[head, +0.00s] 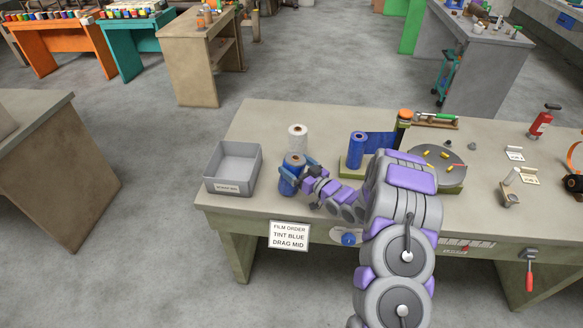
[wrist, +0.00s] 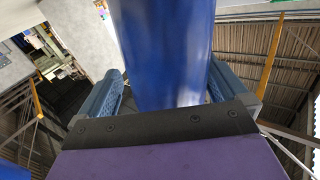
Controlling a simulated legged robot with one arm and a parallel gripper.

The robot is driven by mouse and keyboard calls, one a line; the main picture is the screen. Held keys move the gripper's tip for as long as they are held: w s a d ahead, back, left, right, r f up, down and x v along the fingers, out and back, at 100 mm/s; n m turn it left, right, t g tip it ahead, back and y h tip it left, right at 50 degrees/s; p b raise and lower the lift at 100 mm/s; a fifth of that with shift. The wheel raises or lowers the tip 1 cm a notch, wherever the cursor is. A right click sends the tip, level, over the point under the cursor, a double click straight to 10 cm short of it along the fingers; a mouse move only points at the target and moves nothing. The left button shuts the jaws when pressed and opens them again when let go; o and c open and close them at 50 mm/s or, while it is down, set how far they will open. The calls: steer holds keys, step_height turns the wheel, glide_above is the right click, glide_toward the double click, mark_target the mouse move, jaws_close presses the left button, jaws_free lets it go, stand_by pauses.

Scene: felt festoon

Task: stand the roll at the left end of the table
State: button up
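A grey open bin (head: 233,167) sits at the table's left end. A post with an orange top (head: 404,122) and a grey round plate (head: 438,160) stand to the right. A card reading "TINT BLUE DRAG MID" (head: 289,236) hangs at the front edge. The back left tabletop is clear.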

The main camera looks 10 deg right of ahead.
steer(key=shift+d, duration=0.1)
steer(key=shift+a, duration=0.2)
steer(key=shift+s+a, duration=0.3)
steer(key=shift+a, duration=0.35)
steer(key=shift+s+a, duration=0.25)
steer(key=shift+a, duration=0.35)
steer(key=s+d+p, duration=0.1)
steer(key=s+d, duration=0.5)
steer(key=d, duration=0.1)
steer(key=shift+s+d+p, duration=0.1)
steer(key=shift+p, duration=0.25)
steer(key=s+d+r+m+g+h, duration=0.2)
steer(key=s+d+r+g+h, duration=0.25)
steer(key=s+r+h, duration=0.2)
steer(key=s+d+r+m+g+h, duration=0.1)
steer(key=s+d+r+g+h, duration=0.2)
steer(key=s+r+g+h, duration=0.4)
steer(key=s+a+r+g+y, duration=0.1)
steer(key=s+a, duration=0.3)
steer(key=s, duration=0.6)
steer(key=s+a+r+m+g+y, duration=0.1)
steer(key=s+a+r+g, duration=0.1)
steer(key=s, duration=0.9)
steer(key=s+a+r+m+g+y, duration=0.1)
steer(key=s+a+r+g+y, duration=0.1)
steer(key=s+a, duration=0.5)
steer(key=s+r, duration=0.1)
steer(key=s, duration=0.3)
steer(key=shift+r+g, duration=0.15)
steer(key=shift+g, duration=0.2)
